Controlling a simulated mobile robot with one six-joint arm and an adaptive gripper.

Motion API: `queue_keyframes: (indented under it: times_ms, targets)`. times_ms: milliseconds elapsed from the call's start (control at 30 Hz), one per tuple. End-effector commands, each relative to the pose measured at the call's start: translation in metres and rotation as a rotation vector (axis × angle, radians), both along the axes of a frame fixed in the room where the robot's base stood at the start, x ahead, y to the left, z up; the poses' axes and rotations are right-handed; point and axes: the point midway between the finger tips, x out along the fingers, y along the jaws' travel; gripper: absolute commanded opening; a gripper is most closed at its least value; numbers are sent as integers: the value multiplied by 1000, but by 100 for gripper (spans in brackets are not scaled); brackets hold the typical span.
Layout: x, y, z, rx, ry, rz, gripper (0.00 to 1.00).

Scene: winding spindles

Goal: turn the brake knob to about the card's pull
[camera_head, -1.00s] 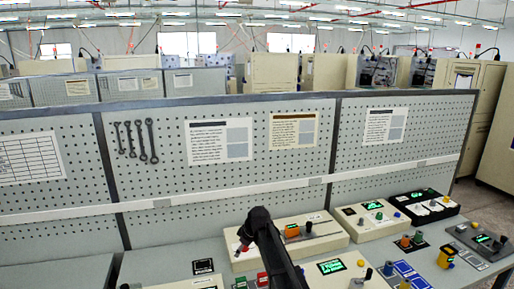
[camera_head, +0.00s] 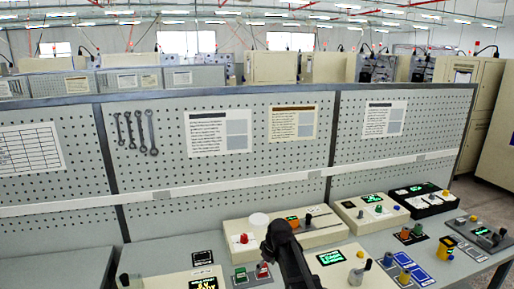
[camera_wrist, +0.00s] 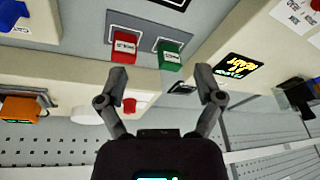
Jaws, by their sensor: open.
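My gripper (camera_wrist: 162,78) is open and empty in the wrist view, its fingers apart below the red and green push buttons in the picture. A red knob (camera_wrist: 130,105) shows beside the left finger, on a cream console; it also shows in the head view (camera_head: 243,238). I cannot tell which is the brake knob. Several printed cards (camera_head: 219,132) hang on the pegboard, too small to read. In the head view my dark arm hides part of the bench and my fingertips do not show.
A red button (camera_head: 263,269) and a green button (camera_head: 240,273) sit on a grey plate. A pale round disc (camera_head: 258,219) and an orange block (camera_head: 292,221) are on the rear console. Lit displays (camera_head: 331,257) and more consoles crowd the right. Wrenches (camera_head: 136,131) hang on the pegboard.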

Motion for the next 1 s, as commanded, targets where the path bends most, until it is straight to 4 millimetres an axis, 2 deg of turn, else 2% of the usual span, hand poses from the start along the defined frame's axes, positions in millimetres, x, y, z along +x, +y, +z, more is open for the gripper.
queue_keyframes:
  times_ms: [33, 67, 300, 400, 500, 667, 1000]
  targets:
    - [-20, -15, -12, -12, 18, -51, 86]
    - [-29, -22, -16, -17, 32, -84, 86]
    - [-120, -96, -55, -96, 146, -437, 86]
    - [-149, -117, -66, -124, 179, -558, 86]
    - [-169, -130, -72, -145, 201, -646, 86]
    - [-181, -140, -74, -161, 216, -709, 86]
    - [-181, -140, -73, -162, 217, -713, 86]
